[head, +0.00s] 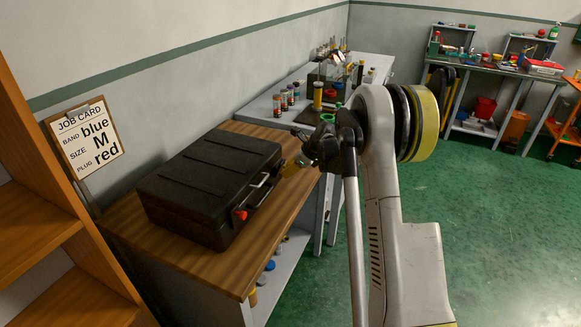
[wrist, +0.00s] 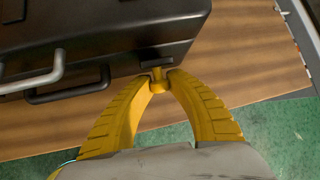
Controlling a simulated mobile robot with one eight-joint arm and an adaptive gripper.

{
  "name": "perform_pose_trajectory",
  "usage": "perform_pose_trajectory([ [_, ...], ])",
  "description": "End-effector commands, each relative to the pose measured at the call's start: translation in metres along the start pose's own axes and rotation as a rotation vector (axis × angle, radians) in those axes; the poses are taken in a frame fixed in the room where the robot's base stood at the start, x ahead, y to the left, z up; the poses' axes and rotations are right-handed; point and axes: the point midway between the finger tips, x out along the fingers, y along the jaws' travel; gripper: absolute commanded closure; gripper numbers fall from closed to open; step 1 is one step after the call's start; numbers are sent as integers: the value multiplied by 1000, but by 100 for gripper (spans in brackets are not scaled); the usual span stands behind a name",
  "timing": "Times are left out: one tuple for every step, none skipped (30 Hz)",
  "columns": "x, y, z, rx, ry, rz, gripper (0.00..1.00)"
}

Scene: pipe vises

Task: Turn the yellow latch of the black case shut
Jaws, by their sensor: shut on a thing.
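The black case (head: 205,180) lies closed on the wooden bench top. In the wrist view its dark body (wrist: 100,30) fills the upper left. The yellow latch (wrist: 158,84) is at the case's front edge, below a small dark catch. My gripper (wrist: 160,79) has its two yellow fingers closed around the latch from both sides, with the tips near the case front. The latch's exact angle is hard to tell.
A red latch (head: 241,214) is at the near end of the case front. A grey handle (head: 259,180) sticks out between the latches. Bottles (head: 285,98) stand on the grey bench behind. A wooden shelf (head: 35,225) is at left. Green floor is free at right.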

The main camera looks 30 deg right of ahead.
Motion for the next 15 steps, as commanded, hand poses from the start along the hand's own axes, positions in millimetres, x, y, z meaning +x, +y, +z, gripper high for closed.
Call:
perform_pose_trajectory([
  [-3, 0, 6, -10, 39, 4, 100],
  [-4, -1, 8, -15, 65, 5, 100],
  [-3, 0, 10, -21, 98, 7, 100],
  [-4, -1, 11, -26, 121, 8, 100],
  [-3, -1, 12, -29, 144, 8, 100],
  [-3, -1, 13, -36, 173, 10, 100],
  [-3, -1, 14, -40, 195, 11, 100],
  [-3, -1, 15, -44, 215, 12, 100],
  [-3, -2, 17, -48, 239, 12, 100],
  [-3, -2, 18, -51, 257, 14, 100],
  [-3, -1, 18, -55, 274, 15, 100],
  [-3, -2, 19, -58, 294, 15, 100],
  [-3, -2, 20, -60, 308, 15, 100],
  [-2, -2, 20, -62, 320, 16, 100],
  [-2, -2, 21, -66, 337, 17, 100],
])
